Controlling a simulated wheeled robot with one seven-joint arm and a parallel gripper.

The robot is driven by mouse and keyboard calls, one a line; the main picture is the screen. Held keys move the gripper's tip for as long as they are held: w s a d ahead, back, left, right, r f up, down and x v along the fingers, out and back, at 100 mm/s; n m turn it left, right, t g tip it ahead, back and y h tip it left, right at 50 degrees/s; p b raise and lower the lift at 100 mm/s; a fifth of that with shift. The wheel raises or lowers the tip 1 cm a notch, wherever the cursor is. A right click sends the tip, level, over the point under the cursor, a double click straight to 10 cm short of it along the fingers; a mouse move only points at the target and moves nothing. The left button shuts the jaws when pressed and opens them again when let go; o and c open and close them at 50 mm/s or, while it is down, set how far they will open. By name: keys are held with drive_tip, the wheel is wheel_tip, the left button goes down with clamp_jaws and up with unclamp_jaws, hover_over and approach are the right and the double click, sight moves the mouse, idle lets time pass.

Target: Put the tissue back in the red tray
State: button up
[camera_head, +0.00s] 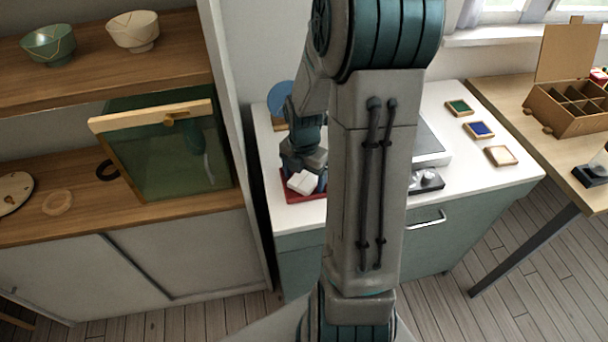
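A small white block-like thing (303,182), which looks like the tissue, is at the red tray (288,194) on the white counter. My gripper (306,177) points down right over the tray, at the tissue. The fingers are small and partly hidden, so I cannot tell whether they are open or closed on the tissue. I also cannot tell whether the tissue rests on the tray or is held just above it. My arm hides the right part of the tray.
A blue round thing (281,98) stands behind my gripper. A grey flat device (430,148) and a dark holder (427,181) are right of my arm. Three small framed pads (479,130) lie further right. A shelf unit (130,215) with a green glass-fronted case (170,150) stands left.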

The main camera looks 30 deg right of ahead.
sight(304, 179)
drive_tip(key=shift+r, duration=0.1)
wheel_tip(304, 179, up, 11)
drive_tip(key=p, duration=0.2)
drive_tip(key=s+a+r+m+t, duration=0.1)
drive_tip(key=s+a+r+m, duration=0.2)
drive_tip(key=m, duration=0.9)
drive_tip(key=s+a+r+m+t, duration=0.1)
drive_tip(key=s+a+r+m, duration=0.2)
drive_tip(key=s+a+m, duration=0.6)
drive_tip(key=shift+m+t, duration=0.4)
drive_tip(key=shift+m, duration=1.1)
drive_tip(key=shift+r, duration=0.1)
